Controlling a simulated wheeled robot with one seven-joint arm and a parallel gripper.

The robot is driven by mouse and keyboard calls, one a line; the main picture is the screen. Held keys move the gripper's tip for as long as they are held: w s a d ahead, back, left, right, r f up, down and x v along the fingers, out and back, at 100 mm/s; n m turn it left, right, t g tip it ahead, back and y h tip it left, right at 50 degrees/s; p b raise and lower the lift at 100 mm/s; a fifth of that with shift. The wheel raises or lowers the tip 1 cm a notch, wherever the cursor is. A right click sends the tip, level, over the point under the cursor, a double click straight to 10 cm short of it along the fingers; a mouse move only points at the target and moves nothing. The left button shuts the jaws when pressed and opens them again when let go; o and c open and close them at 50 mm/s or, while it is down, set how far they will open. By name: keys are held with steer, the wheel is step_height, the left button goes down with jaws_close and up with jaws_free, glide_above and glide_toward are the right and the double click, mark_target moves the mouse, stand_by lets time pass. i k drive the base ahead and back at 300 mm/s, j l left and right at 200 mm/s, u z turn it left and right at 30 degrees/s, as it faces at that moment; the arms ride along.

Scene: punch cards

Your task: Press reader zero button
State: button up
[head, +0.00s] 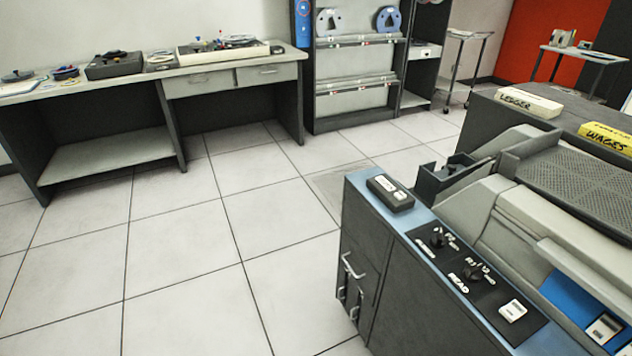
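A card machine, apparently the reader (545,215), stands at the right on a dark cabinet with a blue top edge. Its black control panel (483,297) faces up and carries two black knobs, a left one (437,237) and a right one (474,272). White lettering sits beside them, and one word looks like READ. A white square button (513,310) is at the panel's near right end. Another pale button (604,329) sits on a blue strip at the lower right. I cannot read which is marked zero. My gripper is not in view.
A dark box (390,193) lies on the cabinet's far left corner. LEDGER (529,101) and WAGES (607,138) card decks lie behind the machine. A long desk (130,82) and a tape rack (357,75) stand along the back wall. The tiled floor (180,260) at left is clear.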

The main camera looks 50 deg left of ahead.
mark_target(400, 195)
steer(key=u, duration=1.05)
